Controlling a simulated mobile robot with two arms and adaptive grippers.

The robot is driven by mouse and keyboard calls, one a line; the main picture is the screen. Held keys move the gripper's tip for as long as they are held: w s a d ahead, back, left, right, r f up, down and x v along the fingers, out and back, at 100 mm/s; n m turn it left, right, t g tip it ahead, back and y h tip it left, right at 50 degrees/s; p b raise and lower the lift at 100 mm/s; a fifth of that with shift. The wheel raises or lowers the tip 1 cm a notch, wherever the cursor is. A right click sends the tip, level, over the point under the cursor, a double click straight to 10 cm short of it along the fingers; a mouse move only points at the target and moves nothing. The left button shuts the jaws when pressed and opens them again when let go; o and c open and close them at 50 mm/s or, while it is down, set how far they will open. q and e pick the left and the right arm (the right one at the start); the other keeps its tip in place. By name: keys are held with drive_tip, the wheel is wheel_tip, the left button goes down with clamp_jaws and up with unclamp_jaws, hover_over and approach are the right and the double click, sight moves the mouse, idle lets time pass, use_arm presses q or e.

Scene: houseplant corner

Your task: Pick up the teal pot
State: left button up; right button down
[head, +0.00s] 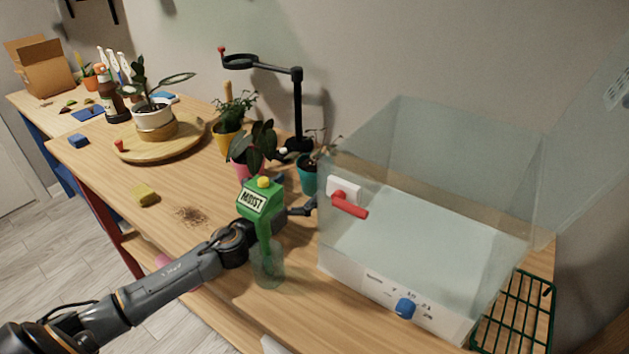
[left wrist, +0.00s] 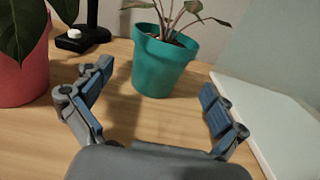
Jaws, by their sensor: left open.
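The teal pot (head: 307,182) stands upright on the wooden table, just left of the clear glass case, with a thin plant in it. It also shows in the left wrist view (left wrist: 160,68), near the top middle. My left gripper (head: 306,207) is low over the table in front of the teal pot, partly hidden behind the green meter in the head view. In the left wrist view its fingers (left wrist: 156,80) are spread wide and empty, with the pot ahead between and beyond the tips. My right gripper is not in view.
A pink pot (left wrist: 24,85) stands close to the left of the teal pot. The glass case (head: 440,225) with a red handle is close on the right. A green meter (head: 262,200) in a clear glass stands in front, beside my arm. A black stand (head: 298,110) rises behind.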

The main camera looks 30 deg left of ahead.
sight(315, 171)
use_arm(q)
drive_tip(key=shift+w+d, duration=0.1)
drive_tip(key=shift+w, duration=0.5)
drive_tip(key=w, duration=0.5)
drive_tip(key=shift+w+d+p, duration=0.25)
drive_tip(key=shift+d+p, duration=0.1)
drive_tip(key=shift+d, duration=0.05)
drive_tip(key=c, duration=1.5)
wheel_tip(315, 171, up, 10)
drive_tip(key=p, duration=0.3)
drive_tip(key=shift+r, duration=0.1)
drive_tip(key=shift+c, duration=0.2)
